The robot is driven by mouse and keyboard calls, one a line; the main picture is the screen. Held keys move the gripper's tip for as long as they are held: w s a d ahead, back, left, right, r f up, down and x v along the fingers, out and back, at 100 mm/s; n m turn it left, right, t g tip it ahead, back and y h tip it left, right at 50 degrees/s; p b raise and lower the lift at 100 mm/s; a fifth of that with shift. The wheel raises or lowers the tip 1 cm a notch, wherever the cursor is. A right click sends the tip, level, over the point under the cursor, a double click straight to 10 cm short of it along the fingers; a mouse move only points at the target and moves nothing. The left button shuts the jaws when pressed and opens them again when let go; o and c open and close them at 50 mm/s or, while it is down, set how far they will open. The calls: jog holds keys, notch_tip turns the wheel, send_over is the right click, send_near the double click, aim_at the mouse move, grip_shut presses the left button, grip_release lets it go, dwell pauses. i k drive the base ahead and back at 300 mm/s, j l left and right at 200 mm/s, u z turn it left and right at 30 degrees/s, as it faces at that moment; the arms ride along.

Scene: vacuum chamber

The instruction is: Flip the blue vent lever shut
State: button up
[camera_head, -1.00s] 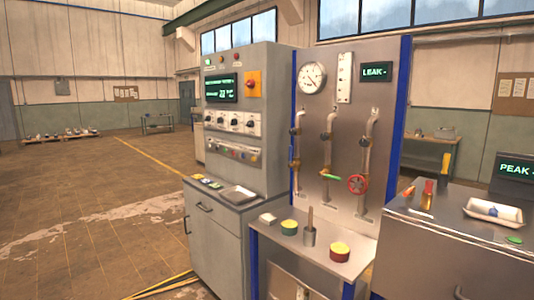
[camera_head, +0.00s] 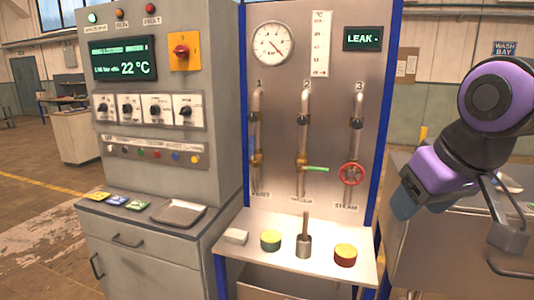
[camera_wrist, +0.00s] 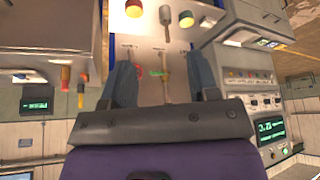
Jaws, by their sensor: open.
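The upright panel (camera_head: 330,100) carries three pipes numbered 1 to 3. On the leftmost pipe, a thin blue lever (camera_head: 251,148) appears to stand upright beside the pipe, above a brass valve body (camera_head: 256,160). A green lever (camera_head: 317,169) sticks out sideways to the right on the middle pipe. My gripper (camera_wrist: 163,78) is open and empty in the wrist view, with the panel beyond its two fingers. In the head view my arm is at the right, apart from the panel. The blue lever cannot be made out in the wrist view.
A red handwheel (camera_head: 351,173) is on the third pipe. A shelf (camera_head: 325,262) below the panel holds a green-sided pot (camera_head: 271,241), a red pot (camera_head: 345,255) and a cup with a rod (camera_head: 304,246). A control cabinet (camera_head: 205,60) stands left of the panel.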

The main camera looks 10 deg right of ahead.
aim_at(252, 146)
jog(key=i+j+u, duration=0.15)
jog(key=i+j, duration=1)
jog(key=j, duration=0.1)
